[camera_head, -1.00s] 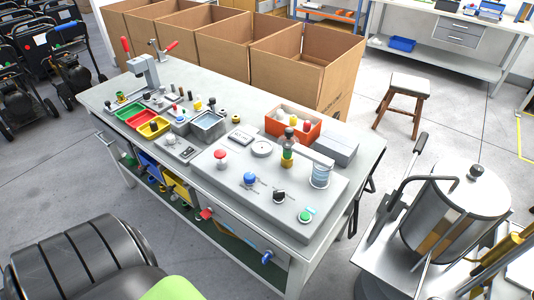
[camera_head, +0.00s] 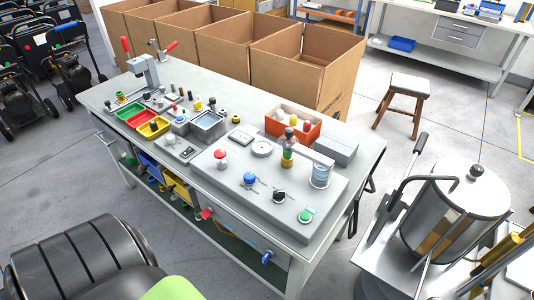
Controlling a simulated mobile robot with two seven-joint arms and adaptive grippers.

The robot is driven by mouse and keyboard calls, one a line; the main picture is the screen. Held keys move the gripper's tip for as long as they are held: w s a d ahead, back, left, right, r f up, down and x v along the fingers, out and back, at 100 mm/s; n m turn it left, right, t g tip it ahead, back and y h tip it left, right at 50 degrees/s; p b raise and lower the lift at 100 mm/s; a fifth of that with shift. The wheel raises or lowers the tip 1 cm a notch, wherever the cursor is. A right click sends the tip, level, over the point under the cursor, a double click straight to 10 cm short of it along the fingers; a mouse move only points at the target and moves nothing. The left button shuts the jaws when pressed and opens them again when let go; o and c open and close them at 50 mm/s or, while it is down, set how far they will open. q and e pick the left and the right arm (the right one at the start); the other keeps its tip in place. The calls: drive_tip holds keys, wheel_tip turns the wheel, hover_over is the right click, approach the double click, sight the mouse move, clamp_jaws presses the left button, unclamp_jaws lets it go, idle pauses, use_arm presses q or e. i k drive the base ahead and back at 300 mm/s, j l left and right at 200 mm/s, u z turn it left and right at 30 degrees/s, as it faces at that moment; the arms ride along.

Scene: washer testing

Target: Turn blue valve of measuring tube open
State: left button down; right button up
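A blue valve handle (camera_head: 267,256) sits low on the front side of the workbench, near its right end. A red valve handle (camera_head: 206,214) is at the left end of the same stretch. A thin tube or line (camera_head: 236,236) appears to run between them below the bench top; it is too small to tell its details or how far the blue valve is turned. A separate blue knob (camera_head: 250,178) stands on the grey control panel (camera_head: 232,195) on top. Neither of my grippers is in view, and nothing is seen touching the blue valve.
The workbench (camera_head: 255,107) carries coloured bins, a red box (camera_head: 292,125) and a press (camera_head: 145,72). Cardboard boxes (camera_head: 290,75) stand behind. A metal tank (camera_head: 450,222) on a stand is at the right. Open floor (camera_head: 100,185) lies in front of the bench's left part.

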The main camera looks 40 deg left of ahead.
sight(266, 258)
drive_tip(key=j+u, duration=0.1)
drive_tip(key=u, duration=1)
